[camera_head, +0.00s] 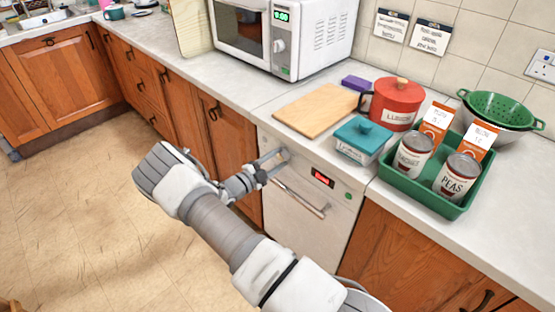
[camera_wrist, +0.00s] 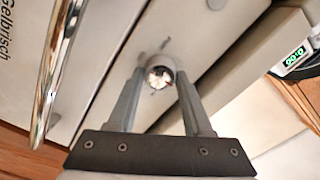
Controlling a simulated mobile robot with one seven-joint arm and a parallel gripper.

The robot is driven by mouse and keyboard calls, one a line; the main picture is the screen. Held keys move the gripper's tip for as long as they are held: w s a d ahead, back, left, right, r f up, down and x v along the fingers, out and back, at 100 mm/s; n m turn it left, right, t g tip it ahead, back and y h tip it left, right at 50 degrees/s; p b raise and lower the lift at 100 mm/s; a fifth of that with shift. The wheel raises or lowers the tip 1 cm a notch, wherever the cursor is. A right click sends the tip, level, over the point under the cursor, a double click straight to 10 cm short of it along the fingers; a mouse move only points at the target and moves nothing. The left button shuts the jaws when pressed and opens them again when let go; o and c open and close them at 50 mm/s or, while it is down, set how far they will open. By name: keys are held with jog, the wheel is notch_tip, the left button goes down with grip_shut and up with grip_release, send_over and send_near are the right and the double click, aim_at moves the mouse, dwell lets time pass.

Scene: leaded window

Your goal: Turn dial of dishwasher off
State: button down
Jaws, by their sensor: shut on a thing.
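The white dishwasher (camera_head: 300,225) is set under the counter with its door closed. Its round dial (camera_head: 285,154) is at the upper left of the front panel. In the wrist view the dial (camera_wrist: 160,74) shows a pale, bright face with short dark marks on the panel around it. My gripper (camera_head: 274,161) reaches the panel from the left. In the wrist view its two fingers (camera_wrist: 160,85) stand on either side of the dial, shut on it. The dial's exact setting cannot be read.
A metal bar handle (camera_head: 300,198) juts out below the dial, with a red display (camera_head: 321,177) to the right. Above are a cutting board (camera_head: 315,110), a teal-lidded box (camera_head: 362,140) and a green tray (camera_head: 425,192). The floor (camera_head: 90,210) at left is clear.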

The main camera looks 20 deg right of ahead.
jog(key=shift+s, duration=0.1)
jog(key=shift+c, duration=1.6)
grip_release()
jog(key=v, duration=1.7)
jog(key=shift+a, duration=0.15)
jog(key=shift+r, duration=0.1)
